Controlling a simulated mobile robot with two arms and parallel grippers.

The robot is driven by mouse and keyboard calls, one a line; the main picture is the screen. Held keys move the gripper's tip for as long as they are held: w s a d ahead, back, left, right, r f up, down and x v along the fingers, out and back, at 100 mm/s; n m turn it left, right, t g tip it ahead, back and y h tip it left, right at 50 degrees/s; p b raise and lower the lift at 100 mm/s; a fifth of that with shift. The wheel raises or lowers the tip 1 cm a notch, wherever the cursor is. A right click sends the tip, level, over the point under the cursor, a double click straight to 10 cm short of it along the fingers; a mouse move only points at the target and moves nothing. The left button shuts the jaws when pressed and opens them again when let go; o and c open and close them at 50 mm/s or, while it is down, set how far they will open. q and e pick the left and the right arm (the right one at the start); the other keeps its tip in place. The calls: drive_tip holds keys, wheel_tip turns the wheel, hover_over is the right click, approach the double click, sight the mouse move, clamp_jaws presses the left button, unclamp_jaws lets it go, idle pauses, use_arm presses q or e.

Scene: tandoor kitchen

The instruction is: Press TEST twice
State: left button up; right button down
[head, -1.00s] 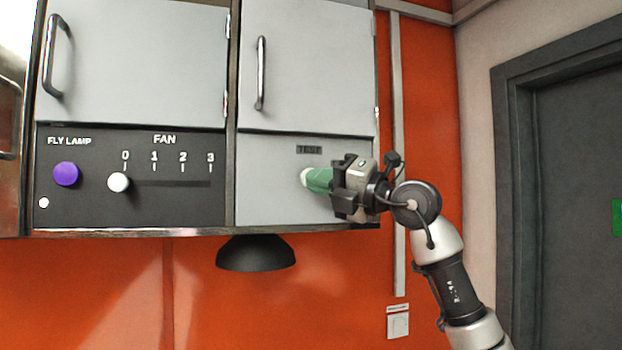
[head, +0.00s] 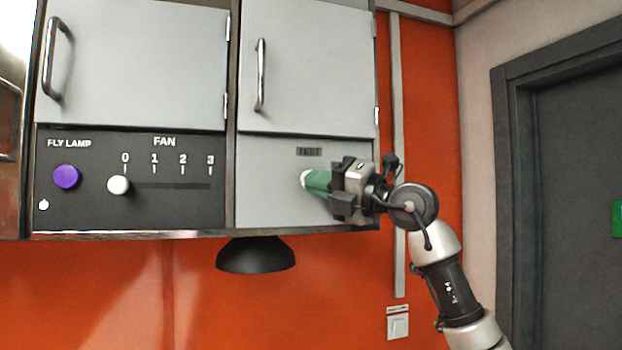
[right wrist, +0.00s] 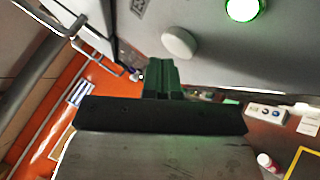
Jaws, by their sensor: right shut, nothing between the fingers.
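The TEST label (head: 309,151) is a small dark plate on the grey panel (head: 265,180) under the right cabinet door. A round white button (head: 305,179) shows below it, at the tips of my right gripper (head: 318,182). The right gripper's green fingers are shut and empty, pointing at the panel from the right. In the right wrist view the white button (right wrist: 180,43) is just beyond the green fingertips (right wrist: 163,70); I cannot tell whether they touch. A green lamp (right wrist: 243,8) glows beside the button there. My left gripper is not in view.
Left of the panel is a black panel with a purple FLY LAMP button (head: 66,176) and a FAN slider knob (head: 119,184) at 0. A dark dome (head: 256,255) hangs below the cabinet. A wall switch (head: 398,322) is below right.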

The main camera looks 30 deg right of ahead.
drive_tip(key=shift+w, duration=0.2)
drive_tip(key=shift+w+d+p, duration=0.1)
drive_tip(key=shift+w+p, duration=0.25)
idle(0.7)
drive_tip(key=shift+s, duration=0.1)
idle(0.3)
drive_tip(key=shift+s+b, duration=0.45)
drive_tip(key=shift+s, duration=0.2)
drive_tip(key=s, duration=0.1)
drive_tip(key=s+a+b, duration=0.1)
drive_tip(key=s, duration=0.1)
drive_tip(key=s+b, duration=0.1)
drive_tip(key=s, duration=0.1)
drive_tip(key=shift+a, duration=0.25)
idle(0.6)
